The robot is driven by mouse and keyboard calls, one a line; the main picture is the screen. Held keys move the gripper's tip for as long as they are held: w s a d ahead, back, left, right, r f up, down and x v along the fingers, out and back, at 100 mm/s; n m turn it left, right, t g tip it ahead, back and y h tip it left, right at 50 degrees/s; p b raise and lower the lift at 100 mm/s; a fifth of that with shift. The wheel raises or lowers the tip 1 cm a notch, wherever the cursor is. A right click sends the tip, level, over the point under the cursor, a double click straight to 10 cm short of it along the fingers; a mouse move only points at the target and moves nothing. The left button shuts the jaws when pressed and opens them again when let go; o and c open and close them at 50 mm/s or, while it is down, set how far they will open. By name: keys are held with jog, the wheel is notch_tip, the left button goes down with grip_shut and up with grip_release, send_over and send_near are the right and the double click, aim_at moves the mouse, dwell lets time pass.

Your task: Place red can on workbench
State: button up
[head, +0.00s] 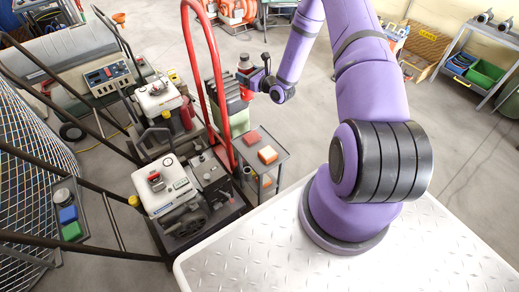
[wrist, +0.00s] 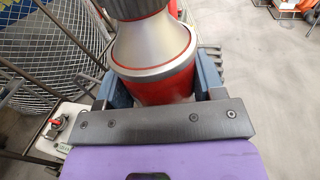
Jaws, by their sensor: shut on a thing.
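The red can (wrist: 155,88) has a silver cone-shaped shoulder and a dark grey ribbed cap. It fills the upper middle of the wrist view, between the two blue-grey fingers of my gripper (wrist: 158,90), which is shut on it. In the head view the can (head: 245,63) is small and partly hidden by my gripper (head: 252,76), high in the picture near the red handrail. The can looks upright. I cannot tell for certain which surface is the workbench; a small grey table (head: 279,153) stands below and nearer than my gripper.
A red block (head: 252,138) and an orange block (head: 267,155) lie on the grey table. A tall red handrail (head: 222,100) and engine machines (head: 172,190) stand left of it. A shelf with green bins (head: 486,72) is at the far right. Open concrete floor lies between.

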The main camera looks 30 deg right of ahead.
jog(key=s+d+f, duration=0.2)
jog(key=f, duration=0.7)
jog(key=s+d+f, duration=0.2)
jog(key=s+f, duration=0.1)
jog(key=f, duration=0.6)
jog(key=s+d+f, duration=0.2)
jog(key=d+f, duration=0.1)
jog(key=f, duration=0.7)
jog(key=shift+s+h, duration=0.3)
jog(key=shift+d+f, duration=0.1)
jog(key=shift+f, duration=0.05)
jog(key=o, duration=1.1)
